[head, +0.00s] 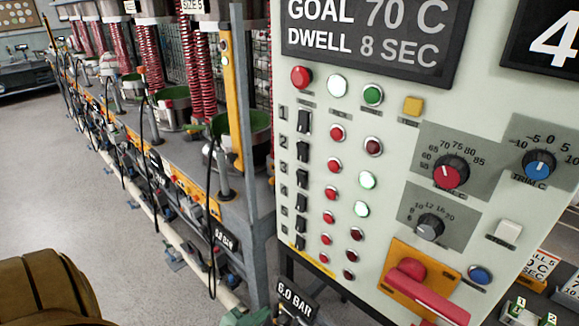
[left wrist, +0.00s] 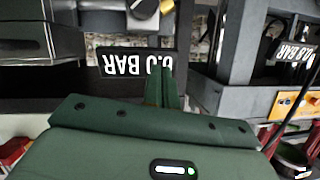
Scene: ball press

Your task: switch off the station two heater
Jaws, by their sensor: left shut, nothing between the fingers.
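The control panel (head: 395,165) fills the right of the head view. On its left edge is a column of black rocker switches numbered from 1 down. The station two switch (head: 302,150) is second from the top; its tilt is too small to tell. In its row are a red button (head: 334,165) and a brightly lit lamp (head: 367,180). My left gripper (left wrist: 162,85) is dark green, shut and empty in the left wrist view, its fingers before a BAR sign (left wrist: 135,62). In the head view a green part of it shows at the bottom edge, below the panel. My right gripper is not in view.
A red lever (head: 428,295) sticks out low on the panel, near knobs (head: 451,171). A grey post (head: 250,150) and the press row with red springs (head: 148,55) stand left of the panel. The 6.0 BAR sign (head: 297,300) sits under it. Floor at left is clear.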

